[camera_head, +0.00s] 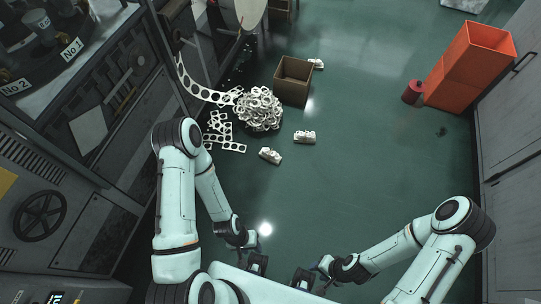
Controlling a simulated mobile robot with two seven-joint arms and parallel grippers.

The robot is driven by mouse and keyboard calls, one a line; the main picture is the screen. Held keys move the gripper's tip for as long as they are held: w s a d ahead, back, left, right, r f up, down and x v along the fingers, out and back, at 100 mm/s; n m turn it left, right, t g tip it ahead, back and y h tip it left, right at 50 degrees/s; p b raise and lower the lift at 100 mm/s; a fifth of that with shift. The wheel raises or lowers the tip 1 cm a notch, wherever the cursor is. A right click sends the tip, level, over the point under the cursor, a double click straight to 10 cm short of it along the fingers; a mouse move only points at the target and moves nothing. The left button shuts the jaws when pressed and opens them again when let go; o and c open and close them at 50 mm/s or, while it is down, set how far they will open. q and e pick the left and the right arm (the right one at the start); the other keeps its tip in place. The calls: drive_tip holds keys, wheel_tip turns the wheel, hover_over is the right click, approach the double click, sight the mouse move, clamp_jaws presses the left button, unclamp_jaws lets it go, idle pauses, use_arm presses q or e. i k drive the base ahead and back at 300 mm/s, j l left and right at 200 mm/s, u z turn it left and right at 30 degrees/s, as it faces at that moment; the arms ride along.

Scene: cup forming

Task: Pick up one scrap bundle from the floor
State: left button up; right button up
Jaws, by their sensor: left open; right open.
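Three small white scrap bundles lie apart on the green floor: one scrap bundle (270,155) nearest my arms, another scrap bundle (305,137) up and to its right, and a third scrap bundle (317,64) beside the brown box. A large heap of white scrap (259,108) lies to the left of them. My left gripper (256,264) and my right gripper (303,279) are both low in the view, close to my body. Both are open, with nothing seen in them, and well short of the bundles.
A brown open box (293,80) stands behind the heap. Perforated scrap strips (205,96) trail from the machine (110,90) at left. The middle floor is clear.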

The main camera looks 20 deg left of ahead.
sight(272, 157)
drive_tip(key=i+j, duration=0.2)
drive_tip(key=i, duration=0.25)
drive_tip(key=i+j+u, duration=0.15)
drive_tip(key=i, duration=0.25)
drive_tip(key=i+j, duration=0.25)
drive_tip(key=i, duration=0.2)
drive_tip(key=i+u, duration=0.1)
drive_tip(key=u, duration=1.35)
drive_tip(key=j, duration=0.05)
